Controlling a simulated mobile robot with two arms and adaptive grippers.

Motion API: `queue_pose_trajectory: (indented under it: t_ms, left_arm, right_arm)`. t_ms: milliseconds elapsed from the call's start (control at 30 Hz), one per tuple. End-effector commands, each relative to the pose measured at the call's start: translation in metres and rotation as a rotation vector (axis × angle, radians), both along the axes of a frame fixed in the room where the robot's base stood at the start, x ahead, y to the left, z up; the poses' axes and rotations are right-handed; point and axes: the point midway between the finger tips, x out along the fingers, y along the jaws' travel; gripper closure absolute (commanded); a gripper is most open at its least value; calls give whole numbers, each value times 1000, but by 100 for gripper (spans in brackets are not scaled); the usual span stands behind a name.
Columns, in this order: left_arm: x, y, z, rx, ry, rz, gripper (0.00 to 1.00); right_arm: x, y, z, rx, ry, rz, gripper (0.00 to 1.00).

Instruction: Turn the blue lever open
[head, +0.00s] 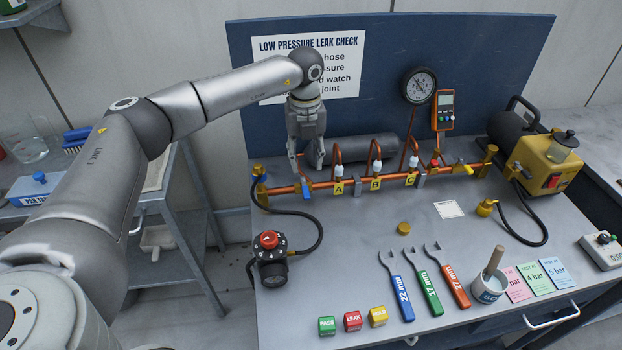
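The blue lever (306,188) is on the copper pipe (278,190) near its left end, beside the brass fitting. It looks small and its exact angle is hard to tell. My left gripper (306,172) points down just above the blue lever, its two fingers apart, with nothing seen between them. I cannot tell whether a fingertip touches the lever or pipe. My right gripper is not in view.
Copper loops with tags A, B and C rise from the pipe to the right. A yellow lever (468,169) is further right. A black regulator with a red knob (269,240) stands in front left. Wrenches (397,288) lie at the front; the middle bench is mostly clear.

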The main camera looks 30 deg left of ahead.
Motion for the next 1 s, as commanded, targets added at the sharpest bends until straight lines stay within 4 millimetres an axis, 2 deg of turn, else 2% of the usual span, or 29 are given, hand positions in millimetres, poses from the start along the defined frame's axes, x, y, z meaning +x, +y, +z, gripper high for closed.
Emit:
queue_pose_trajectory:
  t_ms: [100, 200, 267, 367, 600, 667, 933, 1000]
  left_arm:
    - [-2, 0, -20, 1, 5, -1, 62]
    - [-2, -1, -39, 0, 5, -2, 62]
    - [-2, -1, -51, 0, 5, -2, 62]
    - [-1, -1, -69, -2, 4, -3, 62]
    - [-1, -1, -95, -1, 0, -3, 62]
    - [-1, -1, -97, -1, 0, -3, 62]
    - [-1, -1, -98, -2, 0, -3, 62]
    - [-1, -1, -98, -2, 0, -3, 72]
  right_arm:
    - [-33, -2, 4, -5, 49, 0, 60]
    - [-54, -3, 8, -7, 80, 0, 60]
    - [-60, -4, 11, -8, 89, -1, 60]
    - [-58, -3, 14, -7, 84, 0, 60]
    - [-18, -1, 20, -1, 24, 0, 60]
    - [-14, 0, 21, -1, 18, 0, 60]
    - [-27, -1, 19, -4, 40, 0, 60]
    - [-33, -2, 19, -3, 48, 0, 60]
